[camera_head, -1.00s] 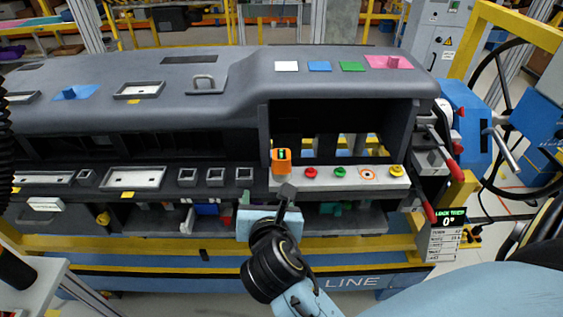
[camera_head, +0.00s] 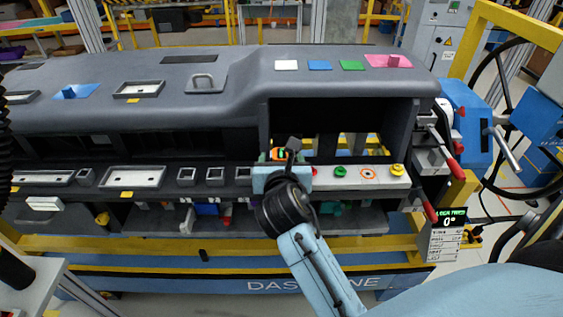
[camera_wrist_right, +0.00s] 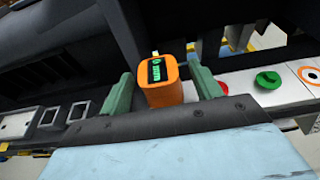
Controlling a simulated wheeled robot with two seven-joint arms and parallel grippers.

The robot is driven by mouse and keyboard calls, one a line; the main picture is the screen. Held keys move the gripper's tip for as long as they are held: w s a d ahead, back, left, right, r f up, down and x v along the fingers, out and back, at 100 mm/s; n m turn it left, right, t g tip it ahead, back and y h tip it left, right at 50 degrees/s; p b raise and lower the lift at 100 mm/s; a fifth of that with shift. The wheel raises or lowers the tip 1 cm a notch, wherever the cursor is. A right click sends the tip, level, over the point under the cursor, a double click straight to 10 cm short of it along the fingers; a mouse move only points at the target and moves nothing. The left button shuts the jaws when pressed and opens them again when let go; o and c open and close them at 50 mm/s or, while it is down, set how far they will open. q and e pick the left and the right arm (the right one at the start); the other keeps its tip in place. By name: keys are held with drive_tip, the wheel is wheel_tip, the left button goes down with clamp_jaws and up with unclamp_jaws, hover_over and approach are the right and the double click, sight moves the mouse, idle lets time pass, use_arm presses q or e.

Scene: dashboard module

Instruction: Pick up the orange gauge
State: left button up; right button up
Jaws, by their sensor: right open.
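The orange gauge (camera_wrist_right: 164,87) has a dark display with green characters. In the right wrist view it stands between the two green fingers of my right gripper (camera_wrist_right: 162,92), with a small gap on each side. In the head view only the top of the gauge (camera_head: 277,154) shows; my right gripper (camera_head: 280,160) and wrist hide the rest. The right gripper is open around the gauge. My left gripper is not seen; only a dark ribbed part shows at the left edge.
The white strip (camera_head: 320,184) beside the gauge carries a green button (camera_head: 340,171), an orange ring mark (camera_head: 368,173) and a yellow button (camera_head: 397,169). A red button (camera_wrist_right: 223,87) sits close to the right finger. The dark dashboard (camera_head: 200,125) rises behind.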

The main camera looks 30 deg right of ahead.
drive_tip(key=x, duration=0.3)
drive_tip(key=shift+s, duration=0.1)
drive_tip(key=c, duration=1.1)
drive_tip(key=shift+c, duration=0.5)
drive_tip(key=shift+r, duration=0.1)
